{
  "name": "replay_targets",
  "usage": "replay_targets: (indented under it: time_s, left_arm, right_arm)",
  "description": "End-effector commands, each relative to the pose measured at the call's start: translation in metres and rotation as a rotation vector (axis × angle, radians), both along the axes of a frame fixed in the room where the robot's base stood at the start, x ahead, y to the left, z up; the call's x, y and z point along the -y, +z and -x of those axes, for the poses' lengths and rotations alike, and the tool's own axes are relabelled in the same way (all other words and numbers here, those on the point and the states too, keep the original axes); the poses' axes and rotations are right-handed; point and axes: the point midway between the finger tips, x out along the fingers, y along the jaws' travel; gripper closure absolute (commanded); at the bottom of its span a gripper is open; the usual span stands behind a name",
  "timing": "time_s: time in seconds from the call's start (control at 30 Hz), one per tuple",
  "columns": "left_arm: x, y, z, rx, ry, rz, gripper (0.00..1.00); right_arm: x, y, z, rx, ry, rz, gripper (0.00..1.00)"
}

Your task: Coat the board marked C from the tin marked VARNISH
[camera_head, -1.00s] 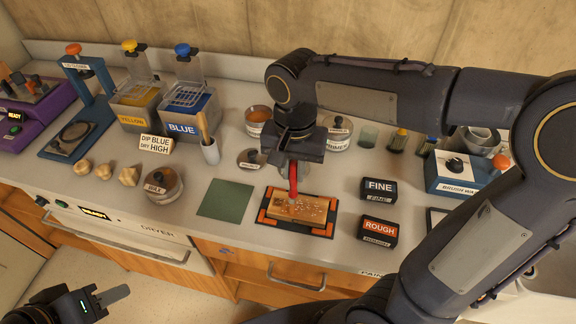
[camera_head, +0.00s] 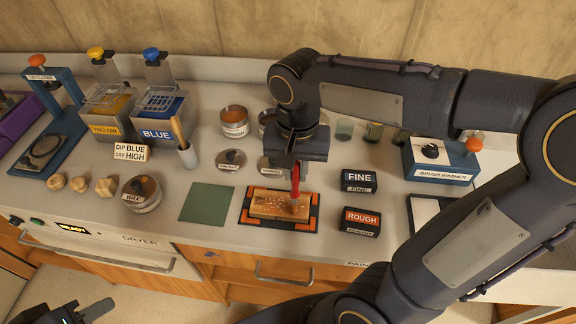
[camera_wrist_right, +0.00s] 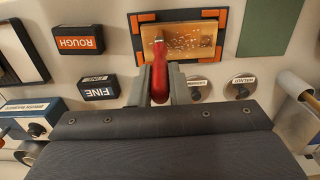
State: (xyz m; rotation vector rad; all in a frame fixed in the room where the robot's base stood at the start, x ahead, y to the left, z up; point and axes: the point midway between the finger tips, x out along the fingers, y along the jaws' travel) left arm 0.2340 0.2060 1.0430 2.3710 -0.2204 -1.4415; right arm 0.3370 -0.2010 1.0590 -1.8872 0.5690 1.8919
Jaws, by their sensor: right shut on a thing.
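A light wooden board (camera_head: 268,203) lies on a black mat with orange corners (camera_head: 247,219). Pale specks cover part of its top, and I cannot make out a letter on it. My right gripper (camera_head: 296,168) is shut on a red-handled tool (camera_head: 295,182), upright over the board's right part in the head view. The tool's lower end is at the board; I cannot tell if it touches. The red handle also shows in the right wrist view (camera_wrist_right: 159,80). An open tin (camera_head: 234,121), its label hard to read, stands behind. My left gripper (camera_head: 98,308) is at the bottom left, partly cut off.
FINE (camera_head: 358,180) and ROUGH (camera_head: 360,221) blocks stand right of the mat. A green square (camera_head: 206,203) lies left of it. Two small knobbed lids (camera_head: 231,159) sit behind.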

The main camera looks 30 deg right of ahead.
Motion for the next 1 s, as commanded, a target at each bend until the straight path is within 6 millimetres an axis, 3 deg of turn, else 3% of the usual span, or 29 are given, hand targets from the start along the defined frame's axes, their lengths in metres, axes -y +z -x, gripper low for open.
replay_targets:
  time_s: [0.73,1.0]
  left_arm:
    - [0.000,0.002,0.000,0.000,0.000,0.000,0.64]
    - [0.000,0.002,0.000,0.000,0.000,0.000,0.64]
  right_arm:
    - [0.028,0.000,0.018,0.002,-0.001,-0.001,1.00]
    - [0.029,0.000,0.019,0.002,0.001,-0.001,1.00]
